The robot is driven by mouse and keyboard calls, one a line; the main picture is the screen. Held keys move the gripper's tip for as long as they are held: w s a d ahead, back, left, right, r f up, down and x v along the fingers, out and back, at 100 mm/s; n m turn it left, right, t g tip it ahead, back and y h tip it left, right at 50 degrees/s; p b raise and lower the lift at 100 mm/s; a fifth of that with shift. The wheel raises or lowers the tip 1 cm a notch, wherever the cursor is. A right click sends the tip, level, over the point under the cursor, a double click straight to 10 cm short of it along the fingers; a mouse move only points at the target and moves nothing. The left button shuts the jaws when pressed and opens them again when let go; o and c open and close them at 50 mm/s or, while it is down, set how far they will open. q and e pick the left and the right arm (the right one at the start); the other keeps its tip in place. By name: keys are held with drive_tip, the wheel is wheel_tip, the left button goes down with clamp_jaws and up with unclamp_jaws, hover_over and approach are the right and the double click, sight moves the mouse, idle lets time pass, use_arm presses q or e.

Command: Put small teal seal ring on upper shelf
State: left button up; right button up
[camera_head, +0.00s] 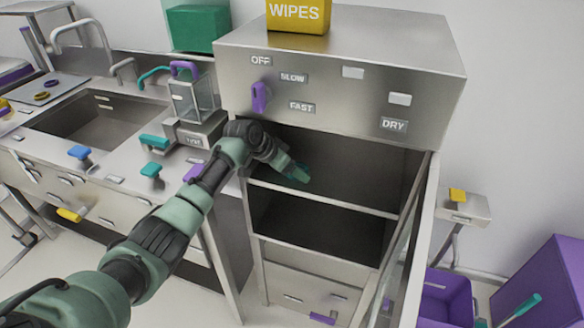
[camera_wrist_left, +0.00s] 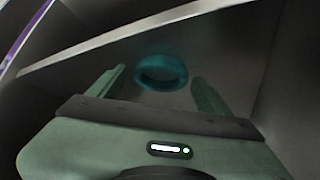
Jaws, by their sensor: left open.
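The small teal seal ring (camera_wrist_left: 162,86) shows in the left wrist view, ahead of and between the fingertips of my left gripper (camera_wrist_left: 158,76). The gripper is open and nothing shows gripped. In the head view my left gripper (camera_head: 298,174) reaches into the upper compartment of the steel cabinet (camera_head: 345,150), above the upper shelf (camera_head: 325,202). The ring appears to lie on a grey surface, apart from both fingers. I cannot clearly make out the ring in the head view. My right gripper is not in view.
The cabinet door (camera_head: 405,265) stands open at the right. A lower compartment (camera_head: 315,230) lies below the shelf. A counter with a sink (camera_head: 100,120) and handles stands at the left. A purple bin (camera_head: 447,295) is on the floor at right.

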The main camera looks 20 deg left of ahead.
use_arm(q)
drive_tip(key=b+v, duration=0.1)
drive_tip(key=v, duration=0.6)
drive_tip(key=shift+s+r, duration=0.15)
drive_tip(key=shift+r, duration=0.1)
drive_tip(key=shift+f, duration=0.1)
